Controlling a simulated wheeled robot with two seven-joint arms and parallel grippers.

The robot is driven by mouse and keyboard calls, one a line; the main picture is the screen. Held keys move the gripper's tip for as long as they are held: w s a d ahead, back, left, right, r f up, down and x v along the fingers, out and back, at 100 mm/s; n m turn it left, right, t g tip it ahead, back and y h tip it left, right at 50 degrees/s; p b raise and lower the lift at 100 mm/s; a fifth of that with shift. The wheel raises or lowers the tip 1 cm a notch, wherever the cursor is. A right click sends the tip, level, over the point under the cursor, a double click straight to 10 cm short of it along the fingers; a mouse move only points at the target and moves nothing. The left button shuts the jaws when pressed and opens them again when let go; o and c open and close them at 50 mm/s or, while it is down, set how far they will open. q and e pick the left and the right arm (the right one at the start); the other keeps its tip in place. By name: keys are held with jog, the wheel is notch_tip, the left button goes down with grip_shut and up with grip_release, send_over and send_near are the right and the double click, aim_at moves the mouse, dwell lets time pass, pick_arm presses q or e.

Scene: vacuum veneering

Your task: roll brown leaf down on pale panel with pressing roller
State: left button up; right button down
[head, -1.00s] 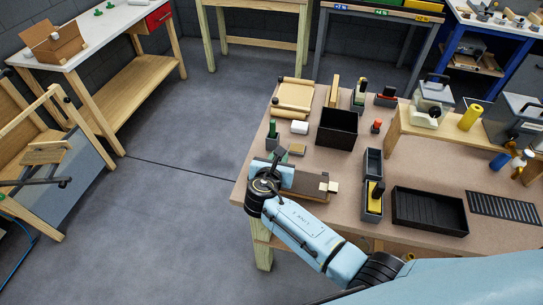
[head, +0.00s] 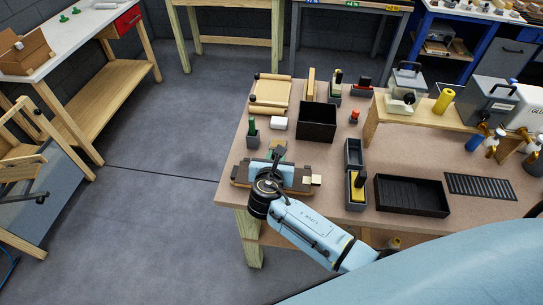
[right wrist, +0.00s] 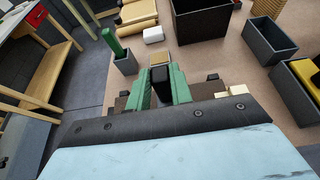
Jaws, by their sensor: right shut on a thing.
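My right gripper (right wrist: 160,88) is shut on a black-handled tool, seen in the right wrist view between its green fingers; this is the pressing roller (right wrist: 160,76). In the head view the gripper (head: 276,160) is over the middle of a long dark brown piece (head: 242,173), which I take to be the brown leaf, at the table's near left. A pale end (head: 316,180) shows at its right end and may be the panel; the rest is hidden. The roller's contact with the leaf is hidden by the gripper. My left gripper is not in view.
A grey holder with a green-handled tool (head: 252,130) stands left behind the work, with a white block (head: 278,123) beyond. A black bin (head: 316,122), a grey holder with a yellow item (head: 357,185) and a black tray (head: 411,195) lie to the right. The table's left edge is close.

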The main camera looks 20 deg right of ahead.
jog(key=s+d, duration=0.4)
jog(key=d, duration=0.3)
jog(key=shift+s+f, duration=0.15)
jog(key=shift+s, duration=0.05)
dwell(0.7)
